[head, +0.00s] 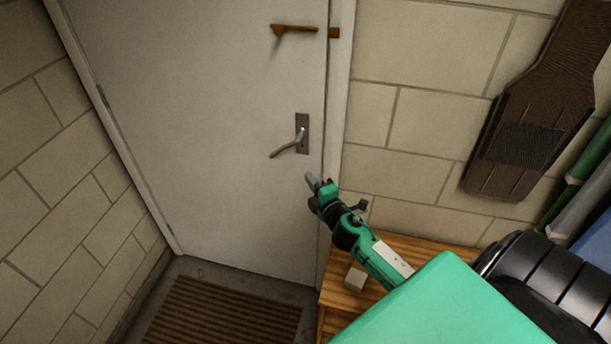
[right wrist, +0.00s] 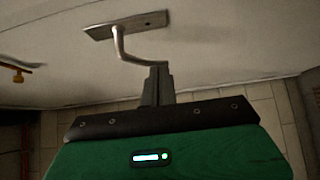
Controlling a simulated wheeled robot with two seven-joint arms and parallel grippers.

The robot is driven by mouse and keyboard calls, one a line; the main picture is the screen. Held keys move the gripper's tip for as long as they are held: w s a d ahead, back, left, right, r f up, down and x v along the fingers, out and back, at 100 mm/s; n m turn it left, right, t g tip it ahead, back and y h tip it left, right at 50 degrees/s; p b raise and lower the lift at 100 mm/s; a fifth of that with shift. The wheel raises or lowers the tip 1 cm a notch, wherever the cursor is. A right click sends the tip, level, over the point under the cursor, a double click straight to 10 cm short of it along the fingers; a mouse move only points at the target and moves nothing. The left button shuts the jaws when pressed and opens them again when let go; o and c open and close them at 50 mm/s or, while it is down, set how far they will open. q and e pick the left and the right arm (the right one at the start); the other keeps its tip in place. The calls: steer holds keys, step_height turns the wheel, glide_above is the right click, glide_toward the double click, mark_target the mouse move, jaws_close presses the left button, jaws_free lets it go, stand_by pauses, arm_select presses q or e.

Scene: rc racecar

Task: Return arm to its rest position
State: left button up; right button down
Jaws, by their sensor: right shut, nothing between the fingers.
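My right gripper (head: 312,182) is in front of the right edge of a closed white door (head: 220,110), below and to the right of the metal door handle (head: 290,143). Its fingers are shut with nothing between them. In the right wrist view the shut fingers (right wrist: 158,84) point up toward the handle (right wrist: 127,45) and overlap its lower end in the picture; I cannot tell whether they touch. My right arm reaches in from the lower right of the head view. My left gripper is not in view.
A brown latch (head: 295,29) is high on the door. A wooden cabinet (head: 415,250) with a small pale block (head: 355,278) stands below my right arm. A brown paddle-shaped board (head: 540,110) hangs on the brick wall at right. A striped mat (head: 220,315) lies on the floor.

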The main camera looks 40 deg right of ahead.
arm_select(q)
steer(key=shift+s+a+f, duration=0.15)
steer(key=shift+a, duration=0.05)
arm_select(e)
steer(key=shift+s, duration=0.45)
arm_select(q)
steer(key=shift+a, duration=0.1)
